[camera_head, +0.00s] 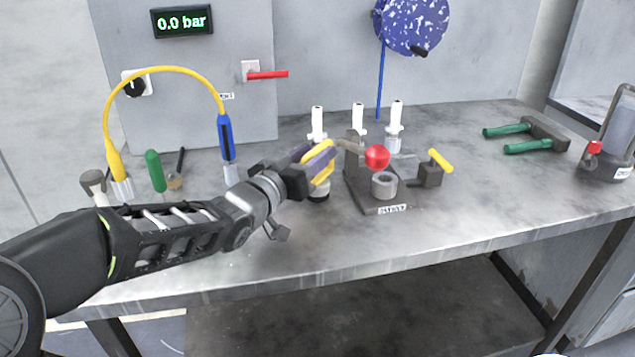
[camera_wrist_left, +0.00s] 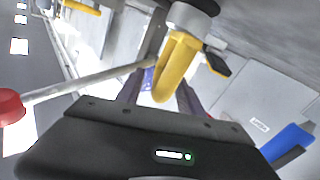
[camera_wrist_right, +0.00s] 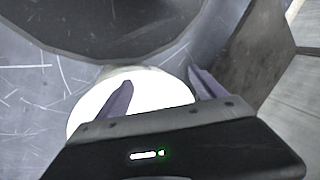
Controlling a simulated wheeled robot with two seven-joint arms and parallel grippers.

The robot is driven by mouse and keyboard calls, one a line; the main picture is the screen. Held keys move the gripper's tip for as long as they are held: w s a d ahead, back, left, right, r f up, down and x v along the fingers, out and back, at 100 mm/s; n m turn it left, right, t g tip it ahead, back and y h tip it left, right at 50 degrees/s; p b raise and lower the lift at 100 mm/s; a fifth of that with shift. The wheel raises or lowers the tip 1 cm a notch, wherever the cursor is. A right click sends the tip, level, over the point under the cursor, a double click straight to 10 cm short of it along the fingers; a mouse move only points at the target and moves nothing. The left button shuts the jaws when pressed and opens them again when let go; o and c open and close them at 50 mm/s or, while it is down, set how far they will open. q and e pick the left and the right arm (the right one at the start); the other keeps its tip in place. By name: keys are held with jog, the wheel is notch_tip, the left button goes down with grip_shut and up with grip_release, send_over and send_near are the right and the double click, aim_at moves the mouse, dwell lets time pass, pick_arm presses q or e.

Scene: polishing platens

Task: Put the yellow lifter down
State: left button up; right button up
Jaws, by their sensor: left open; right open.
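The yellow lifter (camera_head: 321,150) is at mid-table, left of the red-knobbed fixture. Its dark foot (camera_head: 318,195) appears to rest on the tabletop, partly hidden by my gripper. My left gripper (camera_head: 312,158) is open, with its purple fingers around or beside the yellow handle; contact cannot be told. In the left wrist view the yellow handle (camera_wrist_left: 175,66) shows between the fingers (camera_wrist_left: 163,88), with a pale grey round part beyond it. My right gripper (camera_wrist_right: 162,92) is open and outside the head view. A bright white round surface (camera_wrist_right: 145,92) lies behind its fingers.
The fixture (camera_head: 384,208) with a red ball knob (camera_head: 377,157) stands close on the right. Several white-handled tools (camera_head: 358,117) stand behind.

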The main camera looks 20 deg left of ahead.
pick_arm(q)
jog(key=shift+c, duration=0.2)
dwell(0.4)
grip_shut()
dwell(1.1)
jog(key=shift+r, duration=0.15)
